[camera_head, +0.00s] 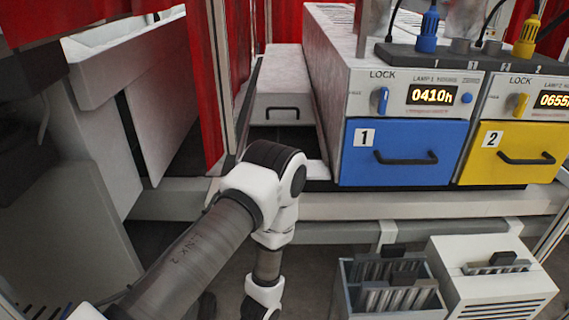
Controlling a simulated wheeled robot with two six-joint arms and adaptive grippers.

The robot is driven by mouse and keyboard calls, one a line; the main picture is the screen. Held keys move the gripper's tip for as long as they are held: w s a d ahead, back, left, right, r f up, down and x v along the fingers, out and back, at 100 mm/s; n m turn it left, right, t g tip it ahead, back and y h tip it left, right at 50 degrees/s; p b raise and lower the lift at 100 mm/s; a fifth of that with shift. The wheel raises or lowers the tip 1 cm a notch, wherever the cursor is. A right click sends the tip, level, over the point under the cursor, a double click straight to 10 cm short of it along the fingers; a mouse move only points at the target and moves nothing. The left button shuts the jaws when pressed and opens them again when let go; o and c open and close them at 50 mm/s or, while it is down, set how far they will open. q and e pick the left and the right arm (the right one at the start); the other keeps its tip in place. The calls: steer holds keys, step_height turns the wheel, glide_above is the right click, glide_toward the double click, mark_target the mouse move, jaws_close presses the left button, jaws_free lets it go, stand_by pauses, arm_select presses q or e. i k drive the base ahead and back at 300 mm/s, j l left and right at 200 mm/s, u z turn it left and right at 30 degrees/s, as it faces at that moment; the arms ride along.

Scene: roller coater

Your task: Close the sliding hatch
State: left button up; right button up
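A pale grey-white panel with a dark handle (283,112) lies low between the red curtain and the lamp unit; it may be the sliding hatch, but I cannot tell for sure. My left arm comes in from the lower left, bends at a white and black joint, and points down. Its gripper is below the picture edge. My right arm and gripper do not show.
The lamp unit has a blue drawer 1 (402,152) and a yellow drawer 2 (508,153). A grey ledge (440,206) runs below. A grey bin (352,298) and a white box (495,290) stand lower right. Red curtains (207,80) hang at left beside white panels.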

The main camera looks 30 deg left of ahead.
mark_target(269, 108)
steer(key=u, duration=1.05)
steer(key=k+l+u, duration=0.25)
steer(key=k+l, duration=0.05)
steer(key=l, duration=0.05)
